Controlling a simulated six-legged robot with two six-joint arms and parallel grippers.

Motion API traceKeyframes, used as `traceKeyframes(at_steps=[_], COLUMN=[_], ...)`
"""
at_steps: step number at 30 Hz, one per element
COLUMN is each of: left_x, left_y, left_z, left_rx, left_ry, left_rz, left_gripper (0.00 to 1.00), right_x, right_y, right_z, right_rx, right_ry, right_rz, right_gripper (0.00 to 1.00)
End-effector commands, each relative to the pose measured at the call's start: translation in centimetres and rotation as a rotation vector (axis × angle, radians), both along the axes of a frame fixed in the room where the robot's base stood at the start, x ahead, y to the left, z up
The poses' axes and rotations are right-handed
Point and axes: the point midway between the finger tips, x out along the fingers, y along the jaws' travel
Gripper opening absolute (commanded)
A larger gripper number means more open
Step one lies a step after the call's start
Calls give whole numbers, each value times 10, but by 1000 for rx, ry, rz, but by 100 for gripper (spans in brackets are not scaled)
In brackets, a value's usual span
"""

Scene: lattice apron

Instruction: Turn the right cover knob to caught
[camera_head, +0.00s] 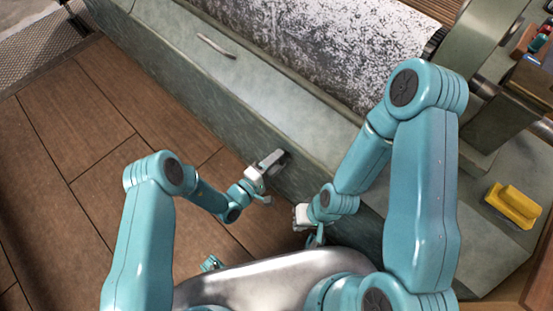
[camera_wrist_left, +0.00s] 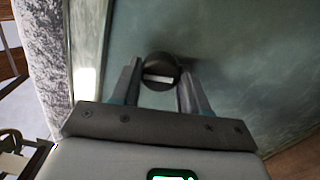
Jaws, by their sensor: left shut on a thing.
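The cover knob (camera_wrist_left: 161,66) is a dark round knob with a pale bar across its face, set on the grey-green panel. My left gripper (camera_head: 278,159) is at the front face of the machine and hides the knob in the head view. In the left wrist view its two fingers stand on either side of the knob, shut on it. My right gripper (camera_head: 302,216) hangs below and to the right of the left one, near the machine's front. Its fingers are too small and partly hidden to read.
The long grey-green machine housing (camera_head: 235,75) runs diagonally, with a slim pale handle (camera_head: 216,46) on top. A speckled roller (camera_head: 330,45) lies behind it. A yellow block (camera_head: 513,205) sits at the right. The brown tiled floor (camera_head: 75,150) at left is clear.

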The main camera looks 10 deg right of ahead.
Motion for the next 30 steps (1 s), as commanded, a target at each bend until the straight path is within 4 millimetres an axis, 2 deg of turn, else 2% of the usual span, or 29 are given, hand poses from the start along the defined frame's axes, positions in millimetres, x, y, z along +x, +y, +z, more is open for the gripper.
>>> traceKeyframes(at_steps=[12, 28, 29, 30], left_x=[-1, -1, -1, -1], left_y=[1, 1, 1, 1], left_z=[-1, -1, -1, -1], left_rx=[95, 106, 106, 106], left_ry=[-137, -154, -154, -154], left_rz=[1, 1, 1, 1], left_gripper=[14, 14, 51, 64], right_x=[0, 0, 0, 0], right_y=[0, 0, 0, 0], right_z=[7, 8, 8, 8], right_rx=[0, 0, 0, 0], right_ry=[0, 0, 0, 0], right_rz=[0, 0, 0, 0], right_gripper=[0, 0, 0, 0])
